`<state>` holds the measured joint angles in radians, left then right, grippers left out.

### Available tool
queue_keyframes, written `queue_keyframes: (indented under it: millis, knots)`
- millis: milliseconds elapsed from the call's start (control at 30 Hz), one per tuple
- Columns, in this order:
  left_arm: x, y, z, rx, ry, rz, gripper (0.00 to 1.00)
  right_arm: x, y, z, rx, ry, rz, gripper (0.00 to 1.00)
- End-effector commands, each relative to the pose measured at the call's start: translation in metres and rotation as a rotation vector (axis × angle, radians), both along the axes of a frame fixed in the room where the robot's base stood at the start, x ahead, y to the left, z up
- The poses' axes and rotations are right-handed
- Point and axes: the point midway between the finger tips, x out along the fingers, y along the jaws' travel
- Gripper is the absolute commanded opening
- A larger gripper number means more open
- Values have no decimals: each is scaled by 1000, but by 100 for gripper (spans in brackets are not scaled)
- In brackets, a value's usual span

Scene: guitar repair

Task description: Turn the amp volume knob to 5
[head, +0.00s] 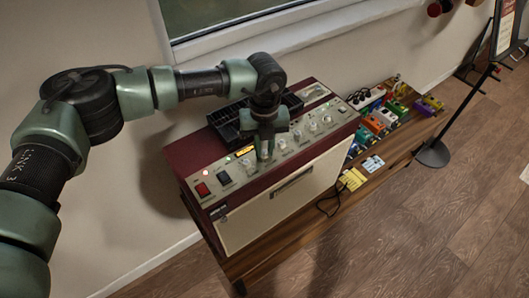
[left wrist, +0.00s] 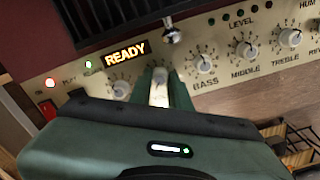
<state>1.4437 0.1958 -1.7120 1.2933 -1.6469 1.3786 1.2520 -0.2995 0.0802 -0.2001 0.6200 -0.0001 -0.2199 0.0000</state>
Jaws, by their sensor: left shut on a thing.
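The amp (head: 270,210) is a dark red and cream box with a cream control panel on its sloping top. My left gripper (head: 264,155) reaches down onto this panel and is shut on a knob. In the left wrist view its fingers (left wrist: 161,88) stand between a pale knob (left wrist: 122,89) and the BASS knob (left wrist: 204,64). The gripped knob is mostly hidden, and its label and pointer cannot be read. It sits where the volume knob may be. My right gripper is not in view.
A READY display (left wrist: 125,53) glows on the panel. MIDDLE (left wrist: 244,52) and TREBLE (left wrist: 290,38) knobs are close by. A black tray (head: 230,122) stands behind the panel. Several coloured pedals (head: 378,122) lie on the wooden bench to the right.

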Motion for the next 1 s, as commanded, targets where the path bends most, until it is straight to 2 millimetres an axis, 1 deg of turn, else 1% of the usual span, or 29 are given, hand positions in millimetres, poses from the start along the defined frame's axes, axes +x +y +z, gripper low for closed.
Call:
queue_keyframes:
  millis: [33, 400, 700, 1000]
  knots:
    - [1, 0, -7, -2, -2, -42, 0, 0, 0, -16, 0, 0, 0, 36]
    - [1, 0, -6, -2, -4, -394, 0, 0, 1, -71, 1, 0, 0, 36]
    - [1, 0, -5, -1, -2, -678, 0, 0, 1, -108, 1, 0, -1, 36]
    - [1, 0, -3, -1, -2, -963, 0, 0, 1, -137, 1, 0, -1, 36]
